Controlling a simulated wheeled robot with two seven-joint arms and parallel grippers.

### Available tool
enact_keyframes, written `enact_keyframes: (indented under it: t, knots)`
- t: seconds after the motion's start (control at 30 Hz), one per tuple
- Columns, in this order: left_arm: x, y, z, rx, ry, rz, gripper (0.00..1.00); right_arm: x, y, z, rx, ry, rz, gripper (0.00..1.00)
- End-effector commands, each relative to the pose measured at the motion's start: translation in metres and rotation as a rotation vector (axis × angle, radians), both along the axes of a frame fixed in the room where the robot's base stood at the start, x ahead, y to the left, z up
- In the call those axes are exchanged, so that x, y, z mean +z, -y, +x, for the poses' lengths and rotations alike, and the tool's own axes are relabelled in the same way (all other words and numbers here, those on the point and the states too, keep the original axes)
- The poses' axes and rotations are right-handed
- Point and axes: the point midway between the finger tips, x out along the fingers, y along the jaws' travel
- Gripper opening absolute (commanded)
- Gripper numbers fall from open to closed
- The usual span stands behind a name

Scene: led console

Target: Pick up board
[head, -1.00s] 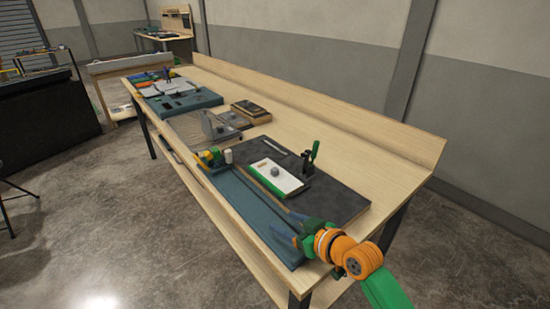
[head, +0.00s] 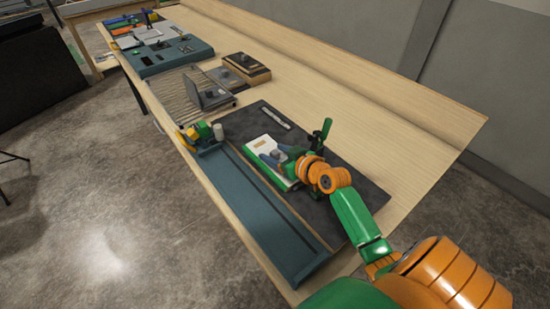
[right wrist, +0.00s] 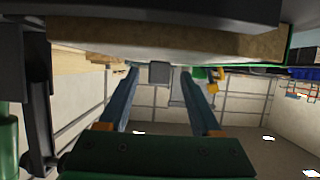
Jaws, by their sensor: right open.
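The board, a white plate with a green edge (head: 260,146), lies on a dark mat (head: 340,180) on the bench. A small grey knob stands on it, partly hidden by my right gripper. My right gripper (head: 279,156) is over the board with its blue fingers open around or beside the knob. In the right wrist view, the two blue fingers (right wrist: 160,75) are apart, with a grey block (right wrist: 160,72) showing between their tips. Whether they touch it cannot be told. My left gripper is not in view.
A green-handled clamp (head: 323,130) stands close behind my right gripper. A long blue tray (head: 255,215) runs along the front edge. A yellow-green fixture (head: 190,137), a grey stand (head: 207,93) and knobbed blocks (head: 246,66) lie farther left. The bench's back right is clear.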

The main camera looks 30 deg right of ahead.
Motion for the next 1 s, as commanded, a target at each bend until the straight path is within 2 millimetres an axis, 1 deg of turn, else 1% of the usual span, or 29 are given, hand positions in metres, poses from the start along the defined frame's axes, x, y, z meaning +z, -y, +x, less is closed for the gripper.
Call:
enact_keyframes:
  t: [0.2,0.23,0.27,0.3,0.37,0.4,0.43,0.47,0.83,0.93,1.0]
  knots:
    - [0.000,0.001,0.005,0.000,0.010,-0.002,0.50,-0.001,0.000,0.002,0.000,0.000,0.000,0.65]
    - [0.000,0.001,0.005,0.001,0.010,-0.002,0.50,-0.001,0.000,0.002,0.000,0.000,0.000,0.60]
    - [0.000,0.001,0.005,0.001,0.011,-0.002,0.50,-0.001,0.000,0.002,0.000,0.000,0.000,0.52]
    - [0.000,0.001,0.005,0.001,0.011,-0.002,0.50,-0.001,0.000,0.002,0.000,0.000,0.000,0.41]
    - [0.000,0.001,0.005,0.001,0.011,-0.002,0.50,-0.001,0.000,0.002,0.000,0.000,0.000,0.24]
    - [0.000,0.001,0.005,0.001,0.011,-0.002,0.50,-0.001,0.000,0.002,0.000,0.000,0.000,0.14]
    - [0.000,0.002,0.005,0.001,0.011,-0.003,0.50,-0.001,0.000,0.002,0.000,0.000,0.000,0.06]
    - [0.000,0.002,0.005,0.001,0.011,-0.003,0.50,-0.001,0.000,0.002,0.000,0.000,0.000,0.00]
    - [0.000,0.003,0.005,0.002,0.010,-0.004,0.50,0.000,0.000,0.002,0.000,0.001,-0.001,0.00]
    - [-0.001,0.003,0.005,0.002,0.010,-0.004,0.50,0.007,0.000,0.002,0.001,0.002,0.000,0.00]
    - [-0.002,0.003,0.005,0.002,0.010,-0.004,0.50,0.017,0.000,0.002,0.002,0.003,-0.004,0.00]
